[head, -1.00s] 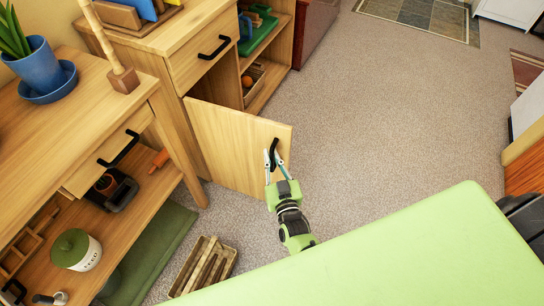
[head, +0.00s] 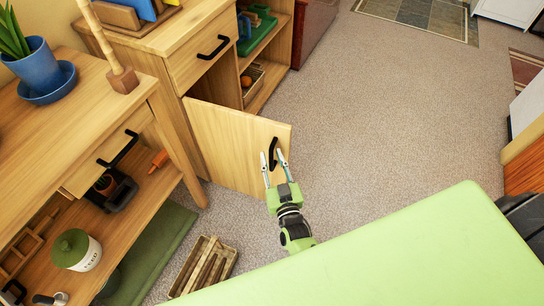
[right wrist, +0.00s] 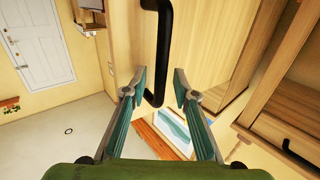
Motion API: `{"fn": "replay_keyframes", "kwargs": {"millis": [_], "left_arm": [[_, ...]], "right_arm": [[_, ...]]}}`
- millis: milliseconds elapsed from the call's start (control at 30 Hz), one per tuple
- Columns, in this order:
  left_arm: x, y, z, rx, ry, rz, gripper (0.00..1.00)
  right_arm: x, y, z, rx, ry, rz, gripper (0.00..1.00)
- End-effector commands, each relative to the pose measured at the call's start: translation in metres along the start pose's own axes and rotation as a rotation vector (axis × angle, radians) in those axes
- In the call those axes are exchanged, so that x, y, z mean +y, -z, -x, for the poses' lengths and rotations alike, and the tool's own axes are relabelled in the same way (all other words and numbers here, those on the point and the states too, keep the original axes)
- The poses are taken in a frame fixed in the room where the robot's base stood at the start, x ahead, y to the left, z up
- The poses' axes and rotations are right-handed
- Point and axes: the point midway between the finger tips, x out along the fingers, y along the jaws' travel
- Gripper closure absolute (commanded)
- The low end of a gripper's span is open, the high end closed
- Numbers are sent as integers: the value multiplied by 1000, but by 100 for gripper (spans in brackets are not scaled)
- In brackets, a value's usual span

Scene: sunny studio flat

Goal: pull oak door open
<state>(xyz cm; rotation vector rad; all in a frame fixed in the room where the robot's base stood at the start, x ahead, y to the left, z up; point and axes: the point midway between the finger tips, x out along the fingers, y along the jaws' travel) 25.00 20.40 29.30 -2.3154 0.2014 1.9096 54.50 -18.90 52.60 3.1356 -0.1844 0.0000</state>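The oak door (head: 222,145) stands swung well out from its cabinet (head: 190,48), with the shelves behind it exposed. Its black bar handle (head: 274,150) is near the door's free edge. My right gripper (head: 273,160) is open at the handle, one finger on each side. In the right wrist view the handle (right wrist: 165,45) hangs down between the spread fingertips (right wrist: 158,82), with visible gaps and its lower end near the tips. The door panel (right wrist: 205,40) is behind it. My left gripper is not in view.
A wooden bench (head: 75,115) with a potted plant (head: 42,72) stands at left. A wooden crate (head: 207,262) lies on the floor near a green mat (head: 160,245). The carpet (head: 390,115) right of the door is clear.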

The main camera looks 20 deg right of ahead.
Motion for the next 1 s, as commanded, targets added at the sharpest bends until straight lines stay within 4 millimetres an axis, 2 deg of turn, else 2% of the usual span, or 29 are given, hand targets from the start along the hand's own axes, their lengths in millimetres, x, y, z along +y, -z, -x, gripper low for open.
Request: {"fn": "replay_keyframes", "kwargs": {"millis": [200, 333, 500, 733, 767, 800, 867, 967, 1000], "left_arm": [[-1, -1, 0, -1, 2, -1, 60], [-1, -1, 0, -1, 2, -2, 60], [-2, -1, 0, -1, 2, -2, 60], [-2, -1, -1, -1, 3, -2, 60], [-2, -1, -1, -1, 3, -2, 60], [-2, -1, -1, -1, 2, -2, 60], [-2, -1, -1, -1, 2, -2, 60], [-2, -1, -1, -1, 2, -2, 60], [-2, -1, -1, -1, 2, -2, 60]], "right_arm": [[1, -1, 37, -3, -1, -1, 73], [1, -2, 55, -4, -2, -1, 73], [2, -1, 66, -1, -3, -1, 73], [2, 0, 66, 0, -3, -1, 73], [2, 0, 66, -1, -3, -1, 76], [2, -1, 66, -2, -2, 0, 86], [1, -4, 67, -15, 4, 1, 100], [-3, -20, 68, -80, 37, 6, 100], [-5, -31, 70, -126, 57, 9, 100]]}}
